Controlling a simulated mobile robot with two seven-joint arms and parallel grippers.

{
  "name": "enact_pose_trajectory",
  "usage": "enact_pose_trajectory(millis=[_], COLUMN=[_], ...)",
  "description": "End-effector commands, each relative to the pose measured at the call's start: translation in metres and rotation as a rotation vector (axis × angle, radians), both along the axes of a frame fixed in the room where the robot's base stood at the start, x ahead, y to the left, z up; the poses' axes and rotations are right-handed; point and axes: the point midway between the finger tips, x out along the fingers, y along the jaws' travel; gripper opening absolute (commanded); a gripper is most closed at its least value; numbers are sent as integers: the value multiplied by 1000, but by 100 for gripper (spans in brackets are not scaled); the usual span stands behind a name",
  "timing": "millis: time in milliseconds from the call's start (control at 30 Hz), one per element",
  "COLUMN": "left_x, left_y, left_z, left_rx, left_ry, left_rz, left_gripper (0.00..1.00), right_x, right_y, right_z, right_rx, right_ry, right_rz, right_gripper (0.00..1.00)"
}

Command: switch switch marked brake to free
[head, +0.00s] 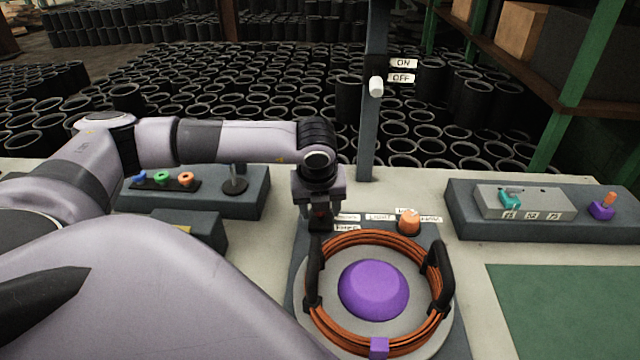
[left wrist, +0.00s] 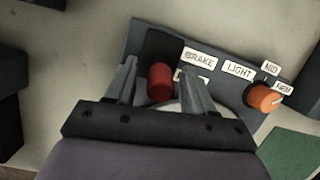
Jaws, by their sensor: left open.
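The switch beside the BRAKE label (left wrist: 199,59) has a red knob (left wrist: 160,80) on a black base (left wrist: 158,48), in the left wrist view. A second label below BRAKE is mostly hidden by a finger; in the head view a label there (head: 347,227) seems to read FREE. My left gripper (left wrist: 160,78) is open, pointing down, with its fingers on either side of the red knob. I cannot tell whether either finger touches it. In the head view, the left gripper (head: 319,218) largely covers the switch. My right gripper is not in view.
An orange LIGHT knob (head: 409,222) stands to the right on the same panel. In front is a round plate with an orange cable coil (head: 345,243) and purple dome (head: 373,289). A post with a white ON/OFF lever (head: 376,87) rises behind. A green mat (head: 570,310) lies right.

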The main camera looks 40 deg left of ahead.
Motion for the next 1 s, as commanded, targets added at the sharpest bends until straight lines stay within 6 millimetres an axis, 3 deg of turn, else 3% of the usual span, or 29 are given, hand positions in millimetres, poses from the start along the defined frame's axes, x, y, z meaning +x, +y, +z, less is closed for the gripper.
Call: enact_pose_trajectory(millis=[500, 1000], left_x=[-16, -17], left_y=[-13, -13], left_z=[63, 68], left_rx=[-1, 0], left_ry=[-4, -1], left_rz=[0, 0], left_gripper=[53, 53], right_x=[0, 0], right_y=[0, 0], right_z=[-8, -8], right_rx=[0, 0], right_ry=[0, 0], right_rz=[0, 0], right_gripper=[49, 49])
